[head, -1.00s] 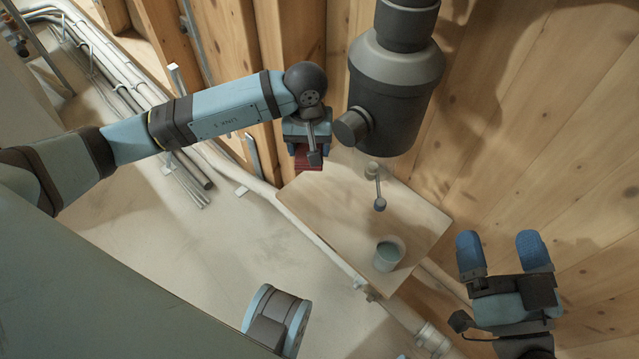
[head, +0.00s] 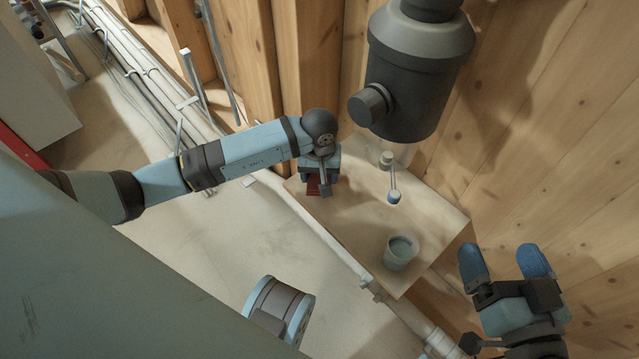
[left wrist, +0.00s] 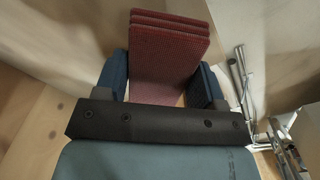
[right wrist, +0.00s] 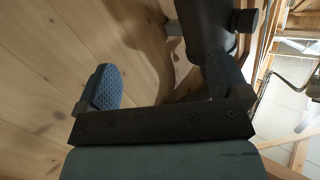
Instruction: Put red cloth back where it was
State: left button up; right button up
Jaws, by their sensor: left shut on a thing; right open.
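The red cloth (left wrist: 168,55) is folded in layers and sits between the two blue fingers of my left gripper (left wrist: 158,85) in the left wrist view. In the head view my left gripper (head: 320,182) is at the left end of the wooden shelf (head: 345,228), with a bit of red cloth (head: 313,187) showing under it. I cannot tell whether the cloth touches the shelf. My right gripper (head: 506,268) is open and empty at the lower right, in front of the wooden wall; it also shows in the right wrist view (right wrist: 165,90).
A cup (head: 400,254) with bluish contents stands near the shelf's front right. A small lever with a round knob (head: 394,196) sits behind it. The dark grey mixer body (head: 418,75) hangs above the shelf. A pale pipe (head: 340,255) runs along the shelf's front edge.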

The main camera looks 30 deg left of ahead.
aim_at(319, 183)
pick_arm(q)
notch_tip(319, 183, down, 3)
jog(key=shift+f+b, duration=0.15)
jog(key=shift+b, duration=0.35)
jog(key=shift+f, duration=0.2)
jog(key=shift+r, duration=0.1)
pick_arm(e)
jog(key=shift+w+d+n+t, duration=0.25)
jog(key=shift+w+n+t, duration=0.1)
jog(key=shift+n+t, duration=0.05)
pick_arm(q)
jog(key=shift+f, duration=0.2)
jog(key=o, duration=0.9)
jog(key=shift+c, duration=0.2)
jog(key=shift+r, duration=0.1)
